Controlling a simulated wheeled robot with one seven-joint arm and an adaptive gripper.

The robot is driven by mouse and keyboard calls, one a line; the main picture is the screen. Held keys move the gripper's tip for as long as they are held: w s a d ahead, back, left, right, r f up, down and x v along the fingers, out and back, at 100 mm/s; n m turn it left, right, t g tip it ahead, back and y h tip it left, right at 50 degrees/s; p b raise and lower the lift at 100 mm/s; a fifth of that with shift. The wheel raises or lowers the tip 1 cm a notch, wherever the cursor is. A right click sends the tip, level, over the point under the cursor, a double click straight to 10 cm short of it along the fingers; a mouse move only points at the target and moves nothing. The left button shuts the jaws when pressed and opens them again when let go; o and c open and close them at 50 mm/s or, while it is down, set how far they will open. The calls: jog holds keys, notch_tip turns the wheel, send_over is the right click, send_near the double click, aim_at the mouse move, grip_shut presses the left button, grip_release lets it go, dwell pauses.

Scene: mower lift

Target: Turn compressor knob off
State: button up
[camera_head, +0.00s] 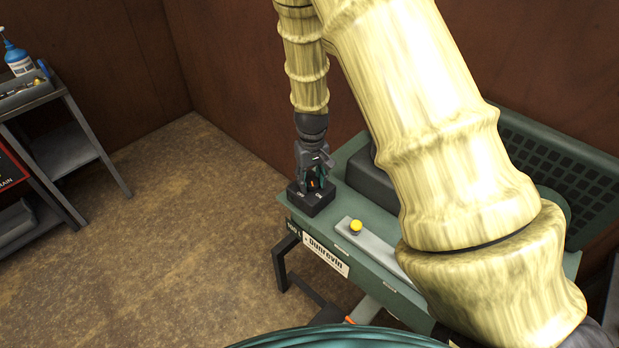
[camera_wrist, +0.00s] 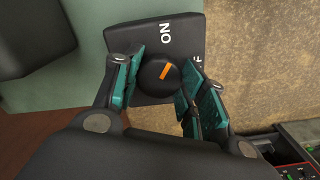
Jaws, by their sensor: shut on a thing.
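The compressor knob (camera_wrist: 158,75) is black and round with an orange pointer mark. It sits on a black switch box (camera_head: 312,203) with white lettering, on the corner of the green compressor (camera_head: 281,202). In the wrist view the ON label is clear, and the OFF label is partly hidden by a finger. The orange mark slants, its upper right end pointing between the two labels. My gripper (camera_wrist: 160,85) is shut on the knob, with one teal-padded finger on each side. In the head view my gripper (camera_head: 313,178) stands above the box and mostly hides the knob.
A yellow button (camera_head: 355,226) sits on a grey strip beside the box. A dark block and a green grille (camera_head: 560,165) are farther right. A metal shelf (camera_head: 85,140) with a spray bottle (camera_head: 17,58) stands at left. The brown floor between is clear.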

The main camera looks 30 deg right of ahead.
jog(key=m, duration=0.2)
jog(key=m+p, duration=0.1)
jog(key=m, duration=0.2)
jog(key=shift+s+m, duration=0.2)
jog(key=shift+m, duration=0.1)
jog(key=m+p, duration=0.1)
jog(key=m, duration=0.3)
jog(key=shift+f+m+p, duration=0.1)
jog(key=shift+m+p, duration=0.3)
jog(key=shift+m, duration=0.3)
jog(key=o, duration=1)
jog(key=shift+f, duration=0.1)
